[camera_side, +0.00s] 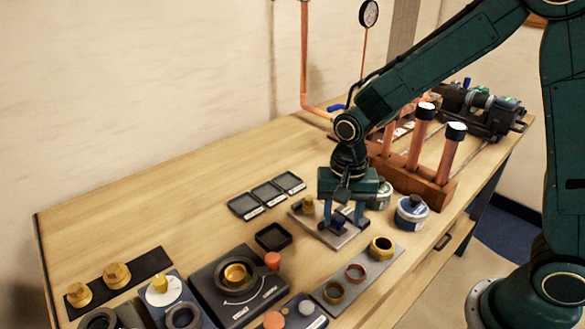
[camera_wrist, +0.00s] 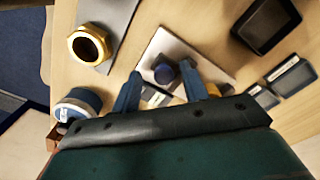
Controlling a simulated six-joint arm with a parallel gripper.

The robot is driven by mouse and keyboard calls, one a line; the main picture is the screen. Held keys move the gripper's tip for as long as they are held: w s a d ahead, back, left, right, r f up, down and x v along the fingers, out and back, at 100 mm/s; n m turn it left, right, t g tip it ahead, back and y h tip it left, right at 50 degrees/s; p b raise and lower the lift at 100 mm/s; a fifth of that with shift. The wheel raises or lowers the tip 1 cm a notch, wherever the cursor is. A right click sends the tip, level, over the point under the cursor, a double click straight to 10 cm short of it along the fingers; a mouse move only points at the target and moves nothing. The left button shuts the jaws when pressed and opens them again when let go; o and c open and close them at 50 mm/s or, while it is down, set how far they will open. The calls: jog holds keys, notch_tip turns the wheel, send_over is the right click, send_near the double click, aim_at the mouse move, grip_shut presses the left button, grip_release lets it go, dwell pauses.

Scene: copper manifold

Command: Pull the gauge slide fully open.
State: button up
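The gauge slide is a pale grey metal plate (camera_side: 350,238) on the bench, with a small dark blue knob (camera_wrist: 165,73) and a brass piece (camera_side: 307,206) near its far end. The plate also shows in the wrist view (camera_wrist: 160,45). My gripper (camera_side: 342,222) points down over the plate. Its two blue fingers are apart, with the knob between them in the wrist view (camera_wrist: 160,78). A gap shows between the left finger and the knob; contact on the other side is unclear. My gripper hides part of the slide.
A grey strip with brass and copper rings (camera_side: 357,276) lies in front. Black trays (camera_side: 273,237) and a dial block (camera_side: 237,285) lie left.

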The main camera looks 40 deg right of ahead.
aim_at(343, 220)
notch_tip(343, 220, up, 14)
dwell(0.9)
jog(key=shift+s, duration=0.1)
jog(key=s+d+r+n+t, duration=0.2)
jog(key=s+d+n, duration=0.1)
jog(key=s, duration=0.5)
jog(key=s+d+r+n+t, duration=0.1)
jog(key=s+d+n+t, duration=0.2)
jog(key=s+n, duration=0.3)
jog(key=s, duration=0.3)
jog(key=shift+d+r+t, duration=0.25)
jog(key=shift+r+t, duration=0.05)
jog(key=shift+r, duration=0.1)
